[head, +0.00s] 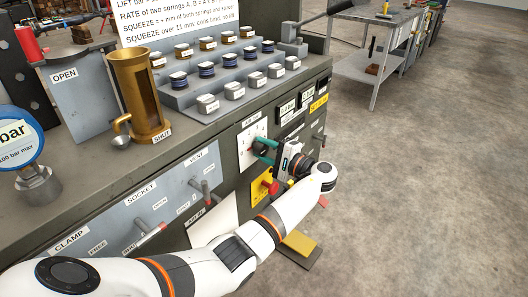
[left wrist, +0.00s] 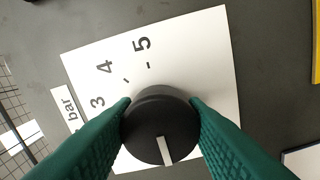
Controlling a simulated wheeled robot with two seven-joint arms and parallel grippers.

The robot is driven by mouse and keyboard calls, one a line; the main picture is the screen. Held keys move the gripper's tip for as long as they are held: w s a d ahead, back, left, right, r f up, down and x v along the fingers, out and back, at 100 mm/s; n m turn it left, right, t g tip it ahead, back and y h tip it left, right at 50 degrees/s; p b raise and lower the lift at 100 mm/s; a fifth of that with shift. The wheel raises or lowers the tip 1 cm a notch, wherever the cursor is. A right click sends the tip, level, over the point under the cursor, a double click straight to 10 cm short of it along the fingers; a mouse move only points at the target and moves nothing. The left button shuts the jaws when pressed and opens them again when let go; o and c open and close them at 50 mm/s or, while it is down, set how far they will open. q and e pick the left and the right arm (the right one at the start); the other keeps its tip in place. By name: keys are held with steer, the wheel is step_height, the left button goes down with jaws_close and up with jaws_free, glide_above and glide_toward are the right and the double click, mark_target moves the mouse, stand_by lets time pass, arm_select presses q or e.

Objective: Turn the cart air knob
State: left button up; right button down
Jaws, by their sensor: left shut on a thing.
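The air knob (left wrist: 152,122) is round and black with a white line on its face. It sits on a white dial plate (left wrist: 190,60) marked 3, 4, 5 and "bar" in the left wrist view. The white line lies at the lower part of the knob in that view. The plate also shows on the cart's front (head: 247,133) in the head view. My left gripper (head: 263,151) has green fingers, shut on the knob from both sides. The plate's lower part is hidden by knob and fingers.
A yellow plate with a red knob (head: 270,184) is just below my gripper. Levers labelled SOCKET and CLAMP (head: 150,230) stick out further left. The cart top holds a brass cylinder (head: 137,95) and stepped rows of springs. Open floor (head: 430,190) lies right.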

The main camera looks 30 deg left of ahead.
arm_select(q)
steer(key=shift+f, duration=0.1)
stand_by(0.4)
steer(key=o, duration=1)
steer(key=shift+c, duration=0.2)
steer(key=s+d, duration=0.1)
steer(key=d, duration=1.1)
